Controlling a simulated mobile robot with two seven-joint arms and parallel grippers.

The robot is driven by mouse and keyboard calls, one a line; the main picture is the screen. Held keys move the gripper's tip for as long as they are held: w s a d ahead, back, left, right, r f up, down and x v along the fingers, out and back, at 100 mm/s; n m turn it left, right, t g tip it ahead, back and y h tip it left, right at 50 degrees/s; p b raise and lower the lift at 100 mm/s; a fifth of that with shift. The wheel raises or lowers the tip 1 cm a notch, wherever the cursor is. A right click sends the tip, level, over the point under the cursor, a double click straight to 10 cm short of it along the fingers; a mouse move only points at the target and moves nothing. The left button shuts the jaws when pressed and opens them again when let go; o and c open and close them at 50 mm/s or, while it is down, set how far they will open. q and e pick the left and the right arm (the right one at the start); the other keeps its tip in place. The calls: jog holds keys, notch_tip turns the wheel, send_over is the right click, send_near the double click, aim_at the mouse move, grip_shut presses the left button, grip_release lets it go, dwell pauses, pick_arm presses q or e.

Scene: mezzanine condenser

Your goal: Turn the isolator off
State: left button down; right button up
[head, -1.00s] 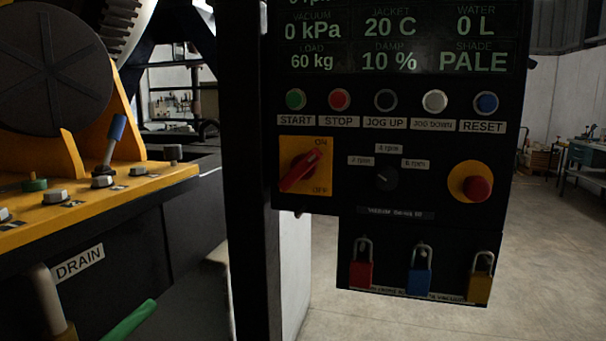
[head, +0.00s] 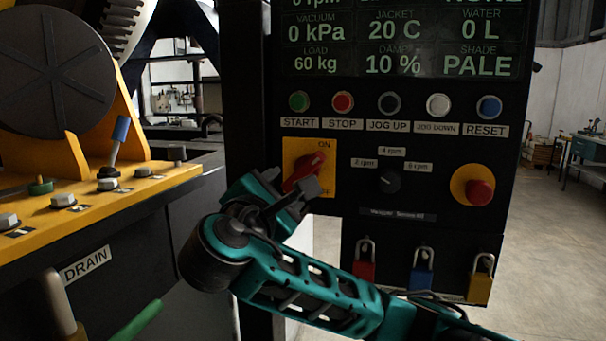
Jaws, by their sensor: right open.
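The isolator is a red rotary handle (head: 309,166) on a yellow plate (head: 326,186) marked ON at the top and OFF at the bottom, on the black control panel. The handle lies diagonally, from lower left to upper right. My right gripper (head: 292,186), on a teal arm from the lower right, is open in front of the plate's lower part. It covers the handle's lower end and most of the OFF label. I cannot tell whether the fingers touch the handle. My left gripper is out of view.
Above is a row of buttons with START (head: 299,101) at the left. A red emergency button (head: 480,192) and a speed knob (head: 389,181) are to the right. Padlocks, one of them blue (head: 421,278), hang below. A yellow machine deck (head: 110,195) with levers stands at left.

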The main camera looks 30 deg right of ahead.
aim_at(300, 176)
jog(key=x, duration=1.1)
jog(key=shift+w+d+p, duration=0.1)
jog(key=shift+d+p, duration=0.15)
jog(key=shift+p, duration=0.15)
grip_shut()
jog(key=shift+f, duration=0.1)
